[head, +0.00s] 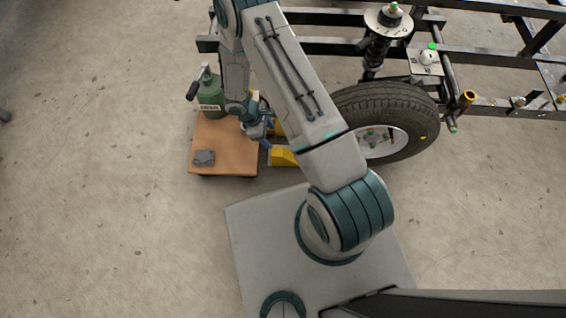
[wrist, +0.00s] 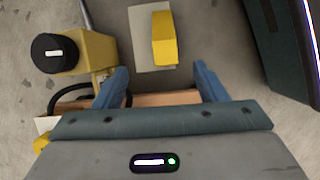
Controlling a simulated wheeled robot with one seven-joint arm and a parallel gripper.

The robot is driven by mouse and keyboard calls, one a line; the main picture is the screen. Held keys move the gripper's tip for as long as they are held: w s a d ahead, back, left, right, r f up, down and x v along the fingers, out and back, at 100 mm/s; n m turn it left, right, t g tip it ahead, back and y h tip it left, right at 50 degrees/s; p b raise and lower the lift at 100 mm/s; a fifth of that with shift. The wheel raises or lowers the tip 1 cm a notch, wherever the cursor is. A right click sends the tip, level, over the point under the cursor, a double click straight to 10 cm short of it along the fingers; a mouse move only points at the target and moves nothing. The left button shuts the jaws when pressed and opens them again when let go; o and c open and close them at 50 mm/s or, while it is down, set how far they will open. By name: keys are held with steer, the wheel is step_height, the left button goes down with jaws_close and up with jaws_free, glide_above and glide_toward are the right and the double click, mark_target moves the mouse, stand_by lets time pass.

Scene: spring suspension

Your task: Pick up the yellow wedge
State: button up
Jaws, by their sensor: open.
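A yellow block that looks like the wedge (wrist: 164,38) lies on a pale flat plate (wrist: 143,50) in the wrist view, ahead of my fingers and roughly centred between them. My gripper (wrist: 161,78) is open and empty, its two blue fingers apart from the block. In the head view my gripper (head: 266,144) is by the right edge of a brown board, partly hidden by my arm. A yellow piece (head: 283,157) shows beside it, partly covered by my arm; I cannot tell if it is the same block.
A yellow object with a black round cap (wrist: 47,53) stands left of the fingers. A tyre (head: 420,108) and black frame (head: 470,60) are at the right.

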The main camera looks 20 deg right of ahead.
mark_target(281, 152)
steer(key=b+x, duration=0.1)
steer(key=x, duration=0.2)
steer(key=b+x, duration=0.1)
steer(key=x, duration=0.3)
steer(key=a+b+x, duration=0.1)
steer(key=x, duration=0.2)
steer(key=shift+s+f+b, duration=0.3)
steer(key=shift+f+b, duration=0.05)
steer(key=shift+f, duration=0.1)
steer(key=shift+b+x, duration=1.8)
steer(key=shift+x, duration=1.2)
steer(key=shift+r, duration=0.15)
steer(key=shift+c, duration=0.3)
steer(key=c, duration=1.3)
steer(key=shift+r, duration=0.1)
